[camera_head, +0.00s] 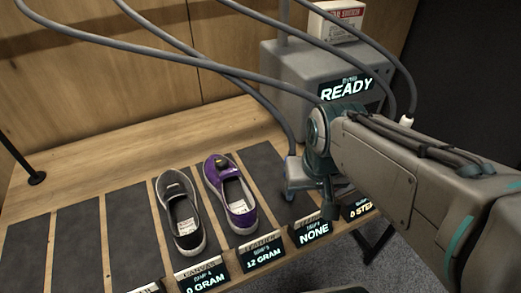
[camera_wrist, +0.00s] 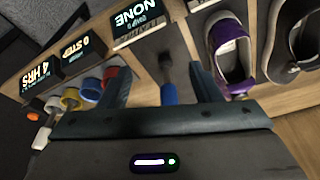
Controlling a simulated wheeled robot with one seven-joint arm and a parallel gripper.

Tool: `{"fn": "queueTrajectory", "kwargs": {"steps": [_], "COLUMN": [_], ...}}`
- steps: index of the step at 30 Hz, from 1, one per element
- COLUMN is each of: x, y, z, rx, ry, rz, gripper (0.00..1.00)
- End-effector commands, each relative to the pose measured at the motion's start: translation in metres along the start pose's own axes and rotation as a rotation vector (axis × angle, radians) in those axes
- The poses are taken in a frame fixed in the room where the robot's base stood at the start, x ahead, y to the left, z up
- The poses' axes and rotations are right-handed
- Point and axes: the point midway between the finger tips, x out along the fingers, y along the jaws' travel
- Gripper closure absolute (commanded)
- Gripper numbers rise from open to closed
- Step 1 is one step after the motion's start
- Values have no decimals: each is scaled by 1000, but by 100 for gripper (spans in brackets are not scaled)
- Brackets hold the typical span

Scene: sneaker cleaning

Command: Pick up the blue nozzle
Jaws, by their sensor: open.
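Several coloured, cup-like nozzles stand in a row at the left of the wrist view. The blue nozzle (camera_wrist: 92,89) is between a red one (camera_wrist: 110,75) and a yellow one (camera_wrist: 71,98). My gripper (camera_wrist: 158,70) is open, and the nozzles lie outside its left finger. Between the fingers shows a slim tool with a blue handle (camera_wrist: 168,94) and a dark tip. I cannot tell whether it touches them. The nozzles are not visible in the head view, where my arm covers the right side.
A grey machine with a READY display (camera_head: 346,89) stands at the back right. A black-and-grey shoe (camera_head: 181,212) and a purple shoe (camera_head: 231,192) rest on dark strips of the wooden table (camera_head: 130,152). Labelled signs (camera_head: 259,252) line the front edge. The left strips are clear.

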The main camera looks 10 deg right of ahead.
Motion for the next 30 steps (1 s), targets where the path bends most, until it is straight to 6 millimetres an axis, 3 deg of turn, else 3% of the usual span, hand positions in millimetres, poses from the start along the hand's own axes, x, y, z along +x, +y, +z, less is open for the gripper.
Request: {"fn": "queueTrajectory", "kwargs": {"steps": [7,15,22,30], "x": [-27,-37,-27,24], "y": [-2,-6,-5,-4], "z": [-66,-126,-138,-125], "rx": [317,627,717,720], "ry": [-108,-201,-224,-225], "rz": [12,75,102,103], "gripper": [42,42,42,42]}}
